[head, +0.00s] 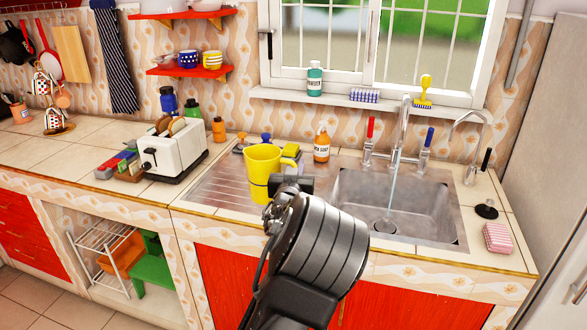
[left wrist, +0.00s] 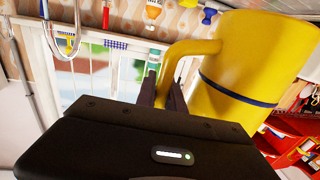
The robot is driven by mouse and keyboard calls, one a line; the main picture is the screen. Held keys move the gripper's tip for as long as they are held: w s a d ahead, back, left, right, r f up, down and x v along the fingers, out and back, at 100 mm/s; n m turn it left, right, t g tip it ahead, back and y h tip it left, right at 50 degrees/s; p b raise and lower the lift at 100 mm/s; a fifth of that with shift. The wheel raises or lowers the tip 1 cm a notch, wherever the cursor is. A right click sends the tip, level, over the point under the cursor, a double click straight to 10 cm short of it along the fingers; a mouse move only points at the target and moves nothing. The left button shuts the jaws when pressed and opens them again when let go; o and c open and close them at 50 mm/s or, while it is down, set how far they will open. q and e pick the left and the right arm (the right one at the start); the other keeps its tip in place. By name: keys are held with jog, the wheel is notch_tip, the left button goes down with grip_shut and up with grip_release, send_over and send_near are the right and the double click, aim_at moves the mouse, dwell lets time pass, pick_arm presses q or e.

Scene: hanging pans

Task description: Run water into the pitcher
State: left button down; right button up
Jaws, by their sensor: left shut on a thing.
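The yellow pitcher (head: 262,165) is upright over the drainboard left of the sink; I cannot tell whether its base touches. My left gripper (head: 284,184) is shut on its handle, with my wrist in front. The left wrist view shows the yellow pitcher (left wrist: 240,65), with a dark band, and its handle between the fingers of my left gripper (left wrist: 170,92). The sink basin (head: 410,215) is to the right. A thin water stream (head: 391,190) falls from the chrome faucet (head: 404,125) into it, clear of the pitcher. My right gripper is not in view.
A red-handled tap (head: 370,130) and a blue-handled tap (head: 428,140) flank the faucet. A toaster (head: 173,152) is left. A pink sponge (head: 497,237) lies right of the basin.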

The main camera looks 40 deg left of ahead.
pick_arm(q)
jog(key=s+d+f+m+h, duration=0.2)
jog(key=d+f+h, duration=0.1)
jog(key=d, duration=0.6)
jog(key=s+d+f+m+t+h, duration=0.1)
jog(key=d+f, duration=0.4)
jog(key=d, duration=0.5)
jog(key=s+d+f+m+t+h, duration=0.1)
jog(key=s+d+f+m+h, duration=0.1)
jog(key=d, duration=0.8)
notch_tip(320, 180, down, 3)
jog(key=s+h, duration=0.1)
jog(key=h, duration=0.1)
jog(key=shift+d+r+m+h, duration=0.15)
jog(key=shift+r+m+h, duration=0.05)
jog(key=shift+m+h, duration=0.2)
jog(key=shift+w, duration=0.1)
